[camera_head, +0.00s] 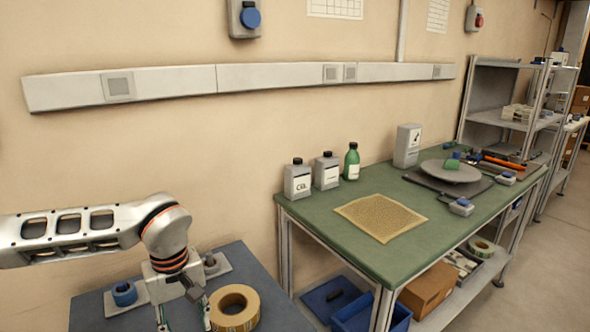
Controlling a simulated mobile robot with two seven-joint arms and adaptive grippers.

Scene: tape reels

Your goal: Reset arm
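My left arm comes in from the left. Its gripper (184,316) points down over the blue table (278,312) at the bottom of the head view. Its two fingers appear spread apart, with no object visible between them; the lowest part is cut off by the picture edge. A tan tape reel (247,317) lies on the table just right of the gripper. A small blue reel (124,294) sits on a grey plate (112,308) to the left. My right gripper is not in view.
A green-topped bench (330,222) to the right holds a tan mat (382,217), bottles (351,163), a grey disc (450,171) and tools. Blue bins (352,313) and a cardboard box (428,290) sit beneath it. Metal shelves (497,66) stand at the far right.

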